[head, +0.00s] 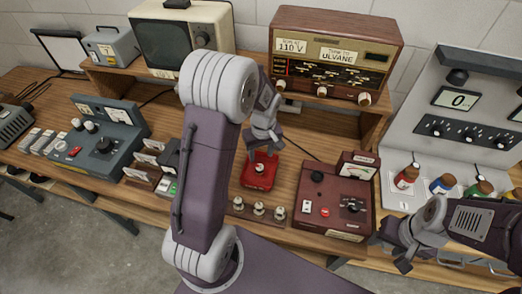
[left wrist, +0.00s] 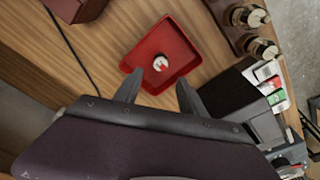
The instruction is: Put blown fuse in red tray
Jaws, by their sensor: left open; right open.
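The red tray (head: 257,183) sits on the wooden bench, and it also shows in the left wrist view (left wrist: 149,45). A small pale cylinder with a red mark, seemingly the fuse (left wrist: 160,63), is inside the tray, on its floor; in the head view it is a small light spot (head: 260,168). My left gripper (head: 264,146) is open and above the tray, its fingertips (left wrist: 158,90) apart at the tray's near edge in the wrist view, with nothing between them. My right gripper (head: 393,252) is open and empty at the bench's right front.
A block with metal-capped posts (head: 258,209) stands in front of the tray. A dark red tester (head: 334,202) is to its right, and small stands (head: 142,168) are to its left. A radio (head: 334,58) stands on the shelf behind. Coloured bottles (head: 440,184) stand at the right.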

